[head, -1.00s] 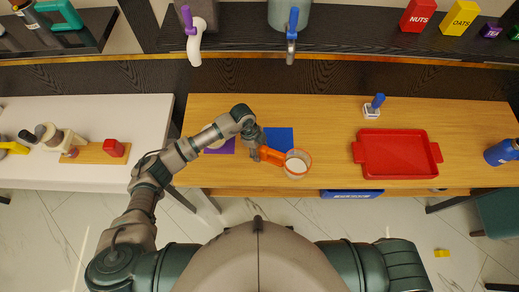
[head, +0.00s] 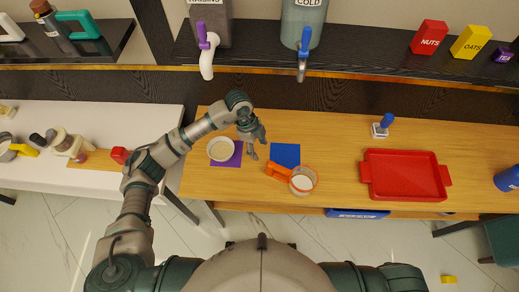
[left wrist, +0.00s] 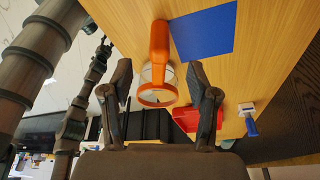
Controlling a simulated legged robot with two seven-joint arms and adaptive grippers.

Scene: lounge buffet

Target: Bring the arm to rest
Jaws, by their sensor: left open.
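My left gripper (head: 257,147) is open and empty over the wooden table, between the purple mat and the blue mat. An orange-handled clear cup (head: 302,181) with pale contents stands to its right, near the table's front edge, with its handle pointing left. In the left wrist view the cup (left wrist: 158,95) shows between my spread fingers (left wrist: 160,72), apart from them. My left arm reaches in over the white table's right end. My right gripper is out of the picture.
A pale bowl (head: 221,149) sits on a purple mat (head: 235,158). A blue mat (head: 286,154) lies behind the cup. A red tray (head: 446,176), a blue-handled stamp-like item (head: 381,128) and a blue bottle (head: 508,179) are to the right. Two dispenser taps (head: 206,62) (head: 303,66) hang at the back.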

